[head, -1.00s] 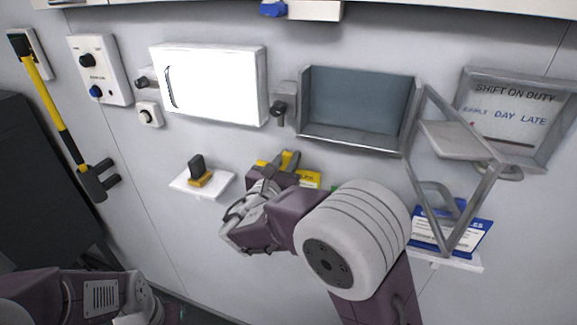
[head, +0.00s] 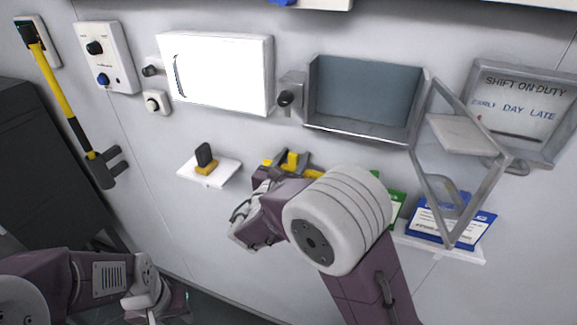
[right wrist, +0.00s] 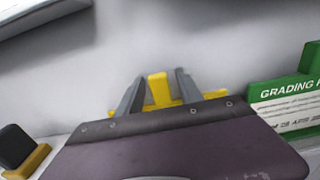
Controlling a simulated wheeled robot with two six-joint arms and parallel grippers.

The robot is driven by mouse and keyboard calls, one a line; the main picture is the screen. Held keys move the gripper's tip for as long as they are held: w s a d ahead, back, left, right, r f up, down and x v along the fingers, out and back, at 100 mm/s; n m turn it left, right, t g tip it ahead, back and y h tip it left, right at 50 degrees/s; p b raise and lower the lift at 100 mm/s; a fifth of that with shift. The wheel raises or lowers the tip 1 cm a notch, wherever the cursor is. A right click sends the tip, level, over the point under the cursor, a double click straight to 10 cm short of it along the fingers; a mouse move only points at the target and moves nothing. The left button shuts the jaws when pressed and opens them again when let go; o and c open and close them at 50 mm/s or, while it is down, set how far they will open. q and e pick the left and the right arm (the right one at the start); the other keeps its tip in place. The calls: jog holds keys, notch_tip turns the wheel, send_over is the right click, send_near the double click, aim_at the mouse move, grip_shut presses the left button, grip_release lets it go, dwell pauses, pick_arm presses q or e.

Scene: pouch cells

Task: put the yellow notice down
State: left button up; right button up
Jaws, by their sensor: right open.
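The yellow notice (head: 314,174) is mostly hidden behind my right arm in the head view. In the right wrist view its yellow upright tab (right wrist: 158,88) stands between the two grey fingers of my right gripper (right wrist: 157,92). The jaws are open, with a gap showing on each side of the tab. In the head view, my right gripper (head: 282,166) is at the wall, right of the small shelf with the black-and-yellow block. What lies under the notice is hidden. My left gripper (head: 172,300) is low at the left, far from the notice, its jaws unclear.
A green card (right wrist: 287,98) stands just right of the notice. A blue card (head: 452,222) sits on a white ledge (head: 440,250) behind an open framed door (head: 440,170). A black-and-yellow block (head: 206,158) is on a small shelf (head: 190,172) at the left. An open wall box (head: 365,92) is above.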

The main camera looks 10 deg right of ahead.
jog(key=b+v, duration=0.3)
jog(key=v, duration=0.9)
jog(key=shift+d, duration=0.1)
jog(key=s+d+f+m+g, duration=0.6)
jog(key=d+f+m+g, duration=0.3)
jog(key=d+f, duration=0.35)
jog(key=s+a+f+m+g+y, duration=0.1)
jog(key=s+f+m+y, duration=0.3)
jog(key=m, duration=0.6)
jog(key=s+a+f+m+g+y, duration=0.2)
jog(key=s+f+m+g+y, duration=0.1)
jog(key=f+m+y, duration=0.3)
notch_tip(320, 180, down, 2)
jog(key=s+m, duration=0.1)
jog(key=m, duration=0.3)
jog(key=shift+s+a+m+g, duration=0.15)
jog(key=shift+a+m+g, duration=0.15)
jog(key=shift+g, duration=0.1)
